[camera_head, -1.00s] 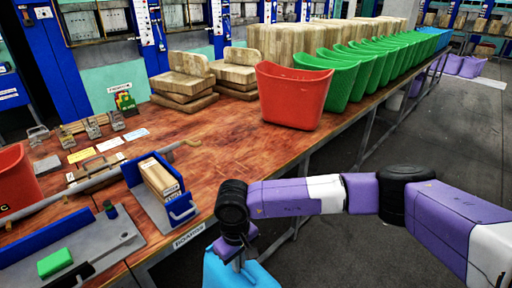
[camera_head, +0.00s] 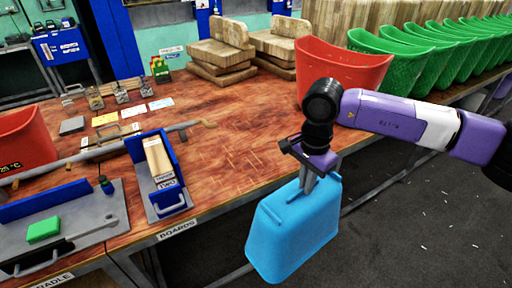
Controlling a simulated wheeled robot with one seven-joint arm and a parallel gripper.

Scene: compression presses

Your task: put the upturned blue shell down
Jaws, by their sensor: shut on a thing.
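The light blue shell (camera_head: 293,235) hangs upturned, its narrower closed end up and its wider end down. My gripper (camera_head: 307,183) is shut on the shell at its top edge. The shell is held in front of the wooden table's (camera_head: 225,165) front edge, over the dark floor, and appears clear of the tabletop. The fingertips are partly hidden where they meet the shell.
A red shell (camera_head: 340,68) stands on the table behind my arm, with a row of green shells (camera_head: 408,60) to its right. A blue box holding boards (camera_head: 157,160) is left of centre. The tabletop between the box and the red shell is bare.

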